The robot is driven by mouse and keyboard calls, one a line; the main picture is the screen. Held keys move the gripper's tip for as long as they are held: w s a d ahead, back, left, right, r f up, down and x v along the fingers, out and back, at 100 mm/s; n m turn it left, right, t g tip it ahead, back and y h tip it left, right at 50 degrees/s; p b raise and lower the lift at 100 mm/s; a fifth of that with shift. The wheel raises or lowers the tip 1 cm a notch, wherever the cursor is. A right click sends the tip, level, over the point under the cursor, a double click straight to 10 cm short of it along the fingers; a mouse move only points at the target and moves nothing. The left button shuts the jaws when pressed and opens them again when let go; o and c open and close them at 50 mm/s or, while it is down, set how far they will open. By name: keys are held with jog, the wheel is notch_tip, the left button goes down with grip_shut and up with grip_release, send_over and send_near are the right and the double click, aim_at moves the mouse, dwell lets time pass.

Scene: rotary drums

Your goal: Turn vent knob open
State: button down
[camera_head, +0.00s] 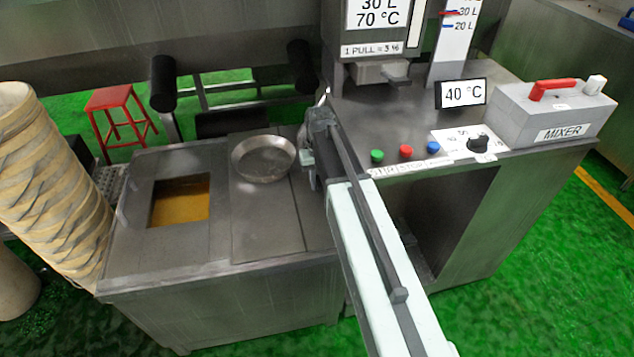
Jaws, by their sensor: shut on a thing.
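My gripper (309,168) is at the left side of the mixer console (445,203), just right of the metal pan. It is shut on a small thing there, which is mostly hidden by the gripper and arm. I cannot tell whether this is the vent knob, and no label for a vent is readable. A black rotary knob (478,143) sits on a white numbered dial plate on the console top, well to the right of my gripper and apart from it.
Green (377,155), red (406,150) and blue (433,147) buttons line the console front. A grey mixer box (556,112) with a red lever stands at right. A round pan (263,158) rests beside an orange-filled opening (180,202). A ribbed column (45,180) stands at left.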

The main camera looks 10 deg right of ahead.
aim_at(318, 180)
jog(key=shift+w, duration=0.15)
jog(key=c, duration=1.2)
grip_release()
jog(key=shift+c, duration=0.2)
jog(key=shift+r, duration=0.1)
notch_tip(318, 180, up, 8)
jog(key=p, duration=0.7)
jog(key=shift+f+p, duration=0.2)
jog(key=shift+p, duration=0.2)
jog(key=shift+r, duration=0.2)
jog(key=s+r+p, duration=0.3)
jog(key=s, duration=0.4)
jog(key=s+a+r+p, duration=0.1)
jog(key=s+r+p, duration=0.2)
jog(key=s, duration=0.4)
jog(key=shift+s+r+p, duration=0.2)
jog(key=shift+s+p, duration=0.2)
